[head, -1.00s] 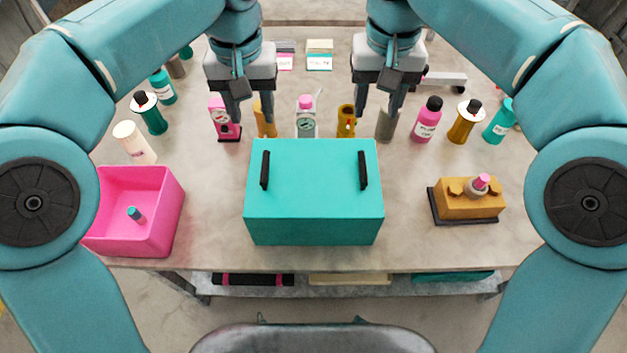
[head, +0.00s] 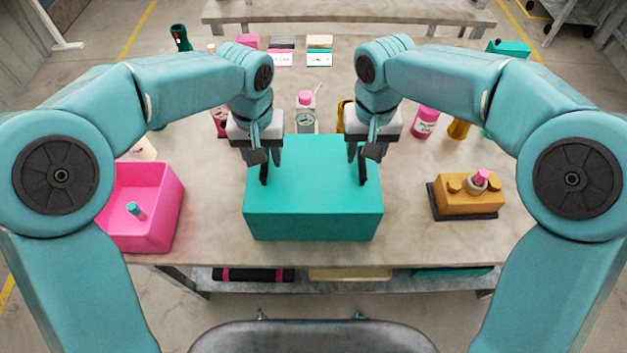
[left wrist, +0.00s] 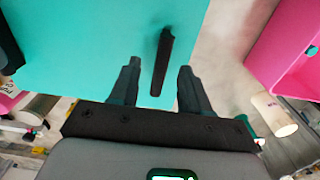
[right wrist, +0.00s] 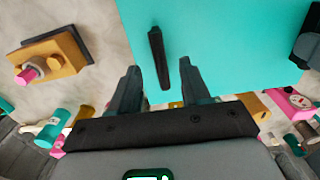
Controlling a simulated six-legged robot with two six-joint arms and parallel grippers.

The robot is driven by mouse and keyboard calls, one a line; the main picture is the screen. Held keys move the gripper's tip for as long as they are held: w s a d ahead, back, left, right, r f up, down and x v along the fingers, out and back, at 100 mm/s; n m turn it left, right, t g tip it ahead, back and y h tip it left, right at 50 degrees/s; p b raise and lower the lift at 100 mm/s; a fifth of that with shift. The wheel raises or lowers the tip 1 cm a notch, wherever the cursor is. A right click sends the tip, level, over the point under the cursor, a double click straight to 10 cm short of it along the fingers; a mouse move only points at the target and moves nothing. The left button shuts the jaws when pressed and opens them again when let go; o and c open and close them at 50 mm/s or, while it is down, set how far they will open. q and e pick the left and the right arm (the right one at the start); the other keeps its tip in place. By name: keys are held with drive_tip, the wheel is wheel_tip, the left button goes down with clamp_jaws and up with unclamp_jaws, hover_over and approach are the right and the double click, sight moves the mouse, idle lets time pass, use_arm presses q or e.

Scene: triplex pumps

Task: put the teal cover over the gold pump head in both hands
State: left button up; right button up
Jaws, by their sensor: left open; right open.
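The teal cover (head: 313,200) is a box-shaped lid resting on the table in front of me, with a black handle near each side of its top. The left handle (left wrist: 162,62) lies between the open fingers of my left gripper (left wrist: 157,82), which do not close on it. The right handle (right wrist: 159,58) lies between the open fingers of my right gripper (right wrist: 158,84). In the head view both grippers, left (head: 264,160) and right (head: 362,158), hover at the handles. The gold pump head (head: 468,196) with a pink knob sits on a dark base right of the cover.
A pink open bin (head: 165,215) with a small teal-capped item stands left of the cover. Several bottles and gauges stand behind it, including a pink bottle (head: 425,122). The bare table (head: 408,220) shows between the cover and the gold pump head.

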use_arm(q)
drive_tip(key=shift+w+a+f, duration=0.1)
drive_tip(key=shift+w+f, duration=0.05)
drive_tip(key=shift+f, duration=1.2)
use_arm(e)
drive_tip(key=shift+w+a+f, duration=0.1)
drive_tip(key=shift+w+f, duration=0.1)
drive_tip(key=shift+f, duration=1.15)
drive_tip(key=shift+s, duration=0.1)
use_arm(q)
drive_tip(key=shift+r, duration=0.1)
use_arm(e)
drive_tip(key=shift+s+r, duration=0.1)
use_arm(q)
clamp_jaws()
use_arm(e)
clamp_jaws()
